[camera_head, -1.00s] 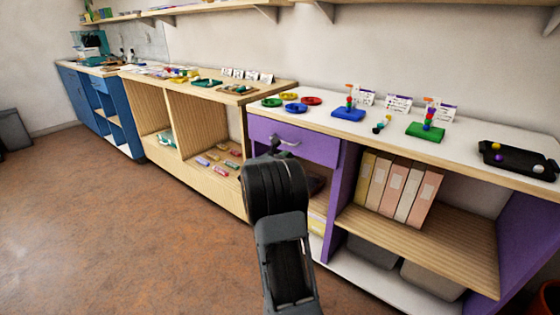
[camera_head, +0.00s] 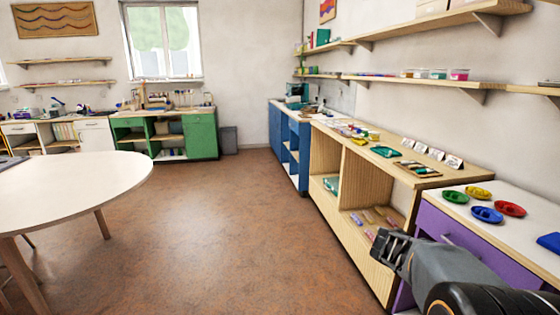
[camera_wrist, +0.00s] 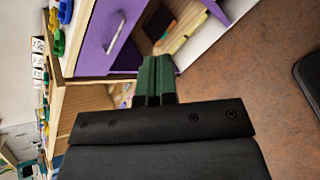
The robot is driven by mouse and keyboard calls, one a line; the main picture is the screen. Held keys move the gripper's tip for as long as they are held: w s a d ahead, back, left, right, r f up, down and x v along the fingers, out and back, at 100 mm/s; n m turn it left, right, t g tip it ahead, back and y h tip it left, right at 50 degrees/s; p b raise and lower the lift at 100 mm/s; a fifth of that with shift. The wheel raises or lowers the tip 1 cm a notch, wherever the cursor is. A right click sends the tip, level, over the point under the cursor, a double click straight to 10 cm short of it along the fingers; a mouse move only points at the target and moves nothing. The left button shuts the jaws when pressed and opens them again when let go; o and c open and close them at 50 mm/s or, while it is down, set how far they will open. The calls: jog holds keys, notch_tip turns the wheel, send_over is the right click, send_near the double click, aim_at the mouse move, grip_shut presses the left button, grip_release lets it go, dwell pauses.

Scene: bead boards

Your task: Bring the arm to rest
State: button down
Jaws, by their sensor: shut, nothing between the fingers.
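My gripper (camera_head: 389,247) is at the lower right of the head view, in front of the wooden shelf unit and the purple cabinet. Its fingers are together and hold nothing. The arm reaches in from the lower right corner, clear of the furniture as far as I can see. In the wrist view the shut fingers (camera_wrist: 156,80) point toward the purple cabinet (camera_wrist: 113,35), whose drawer and open lower shelf show beyond them.
A round white table (camera_head: 70,190) stands at the left. The wooden unit (camera_head: 350,165) and blue cabinet (camera_head: 290,150) line the right wall. Coloured dishes (camera_head: 487,214) sit on the white counter. The brown floor (camera_head: 230,230) between is clear.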

jog(key=s+a+r+m+t+y+p, duration=0.1)
jog(key=s+a+r+m+y+p, duration=0.2)
jog(key=a, duration=0.5)
jog(key=s+a+r+m+t+y+p, duration=0.1)
jog(key=s+a+r+m+y+p, duration=0.2)
jog(key=a+r+p, duration=0.4)
jog(key=s+a+r+m+t+y+p, duration=0.1)
jog(key=s+a+r+m+y+p, duration=0.3)
jog(key=a, duration=0.6)
jog(key=shift+s+r+y+p, duration=0.35)
jog(key=shift+r+y+p, duration=0.25)
jog(key=shift+y, duration=0.2)
